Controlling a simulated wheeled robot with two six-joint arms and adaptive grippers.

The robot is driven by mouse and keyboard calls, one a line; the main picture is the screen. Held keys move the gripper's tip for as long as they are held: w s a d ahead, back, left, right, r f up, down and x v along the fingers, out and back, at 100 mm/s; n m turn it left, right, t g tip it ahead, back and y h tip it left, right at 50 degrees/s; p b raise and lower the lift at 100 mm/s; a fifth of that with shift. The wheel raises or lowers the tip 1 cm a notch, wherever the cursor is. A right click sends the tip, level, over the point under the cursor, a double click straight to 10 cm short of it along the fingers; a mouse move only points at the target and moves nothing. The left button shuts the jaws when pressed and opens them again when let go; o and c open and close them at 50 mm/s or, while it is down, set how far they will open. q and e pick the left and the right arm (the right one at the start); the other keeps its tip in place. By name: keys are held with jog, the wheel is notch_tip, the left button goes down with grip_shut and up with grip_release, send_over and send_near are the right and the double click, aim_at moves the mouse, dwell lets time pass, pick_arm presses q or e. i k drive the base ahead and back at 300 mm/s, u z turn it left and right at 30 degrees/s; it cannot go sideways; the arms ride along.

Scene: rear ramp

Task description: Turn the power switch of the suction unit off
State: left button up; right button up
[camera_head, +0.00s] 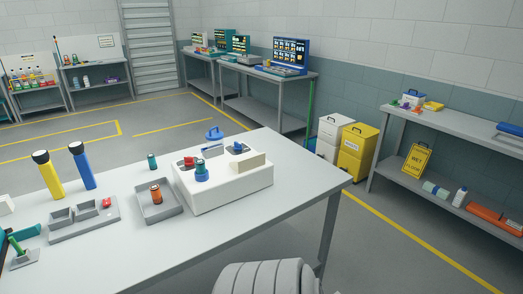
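A white box-shaped unit (225,196), which looks like the suction unit, stands on the light table. On its top are a red part (189,161), a blue and teal knob-like part (202,171), a blue part (238,148) in a dark recess and a raised cream block (244,163). Which of these is the power switch, and its position, I cannot tell at this size. Neither of my grippers shows. A grey ribbed shape at the bottom edge looks like part of my own arm.
A grey tray (172,210) with an orange-brown canister (156,194) sits left of the unit. A teal canister (152,161), a grey holder (68,231), and yellow (47,176) and blue (82,167) torches stand further left. The table's front right is clear.

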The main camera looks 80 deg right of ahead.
aim_at(188, 161)
jog(key=z, duration=2.65)
